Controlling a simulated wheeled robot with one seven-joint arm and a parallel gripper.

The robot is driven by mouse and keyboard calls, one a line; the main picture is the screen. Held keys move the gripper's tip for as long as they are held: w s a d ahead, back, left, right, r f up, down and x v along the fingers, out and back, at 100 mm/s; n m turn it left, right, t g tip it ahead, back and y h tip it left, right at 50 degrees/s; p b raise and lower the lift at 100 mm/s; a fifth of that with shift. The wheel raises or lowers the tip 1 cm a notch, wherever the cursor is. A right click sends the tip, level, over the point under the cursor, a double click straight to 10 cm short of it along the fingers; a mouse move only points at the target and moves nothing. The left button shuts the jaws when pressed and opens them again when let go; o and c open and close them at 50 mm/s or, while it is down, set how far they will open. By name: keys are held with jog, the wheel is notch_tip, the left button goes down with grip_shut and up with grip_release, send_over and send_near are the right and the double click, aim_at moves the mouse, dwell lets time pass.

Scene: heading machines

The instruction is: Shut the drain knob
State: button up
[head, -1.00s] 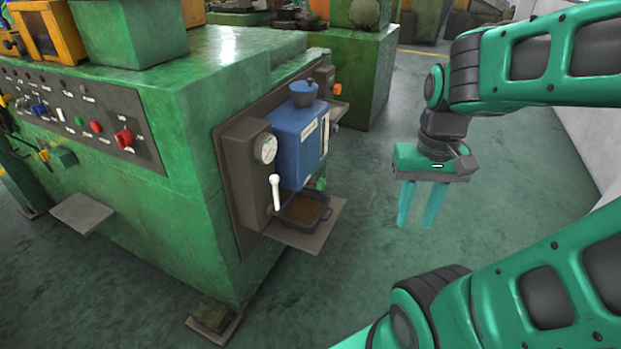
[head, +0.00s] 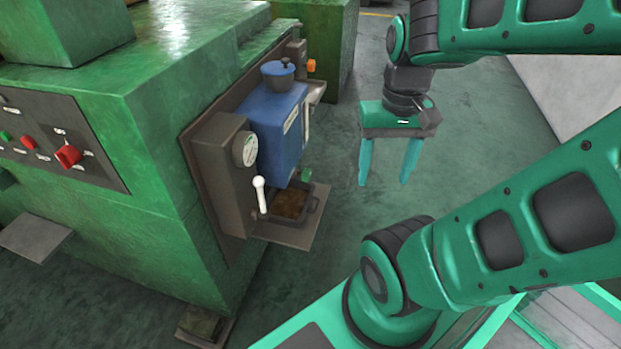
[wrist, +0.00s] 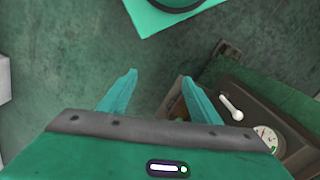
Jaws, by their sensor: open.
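A small green knob (head: 306,175), which looks like the drain knob, shows low beside the blue tank (head: 273,130), above a tray of brown liquid (head: 291,204). It is small and partly hidden, so its setting cannot be told. My gripper (head: 385,183) hangs with fingers down, open and empty, to the right of the tank and apart from it. In the wrist view my open fingers (wrist: 160,78) have nothing between them.
The tank's bracket is on the side of a big green machine (head: 130,230). A pressure gauge (head: 250,150) and the white lever (head: 260,193) stand left of the tank. A shelf (head: 290,236) juts out under the tray. Open floor (head: 345,235) lies between tray and gripper.

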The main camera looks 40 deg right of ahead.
jog(key=w+d+f+m+g, duration=0.1)
jog(key=w+d+f+m, duration=0.1)
jog(key=w+d+f, duration=0.3)
jog(key=m+t+y, duration=1.1)
jog(key=m+t, duration=0.4)
jog(key=m, duration=0.5)
send_near(303, 175)
jog(key=s+d+f, duration=0.2)
jog(key=d, duration=0.1)
jog(key=x, duration=1)
jog(key=shift+w, duration=0.4)
jog(key=shift+d+f, duration=0.1)
jog(key=c, duration=1)
